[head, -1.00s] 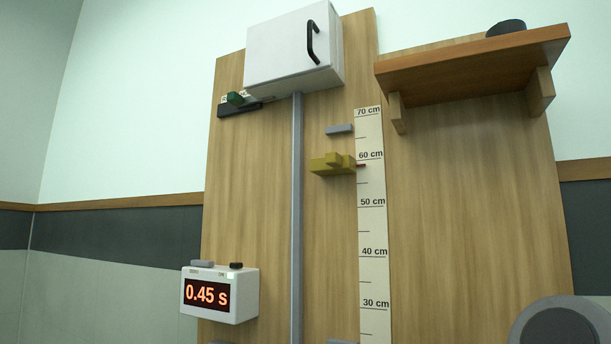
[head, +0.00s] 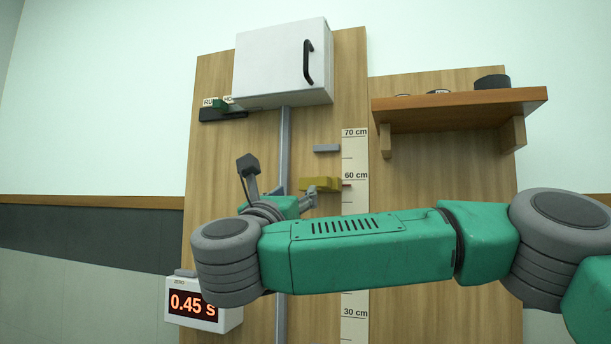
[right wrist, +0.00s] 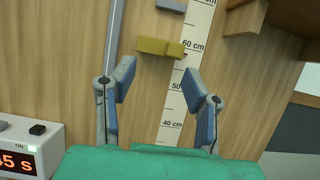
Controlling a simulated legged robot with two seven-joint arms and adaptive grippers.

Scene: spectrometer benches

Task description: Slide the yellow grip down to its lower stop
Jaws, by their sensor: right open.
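The yellow grip (head: 320,184) sits on the wooden board beside the scale, its small red pointer a little below the 60 cm mark. A grey block (head: 326,148) is fixed above it, with a gap between them. My right gripper (head: 279,182) is open and empty in front of the board, left of the grip in the head view. In the right wrist view the yellow grip (right wrist: 160,47) lies beyond the open fingers (right wrist: 158,80), touching neither. The lower stop cannot be made out. My left gripper is out of view.
A vertical grey rail (head: 285,140) runs down from a white cabinet (head: 283,62) with a black handle. The scale (head: 354,158) is right of the grip. A wooden shelf (head: 455,108) juts out at right. A timer (head: 196,304) reading 0.45 s is at lower left.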

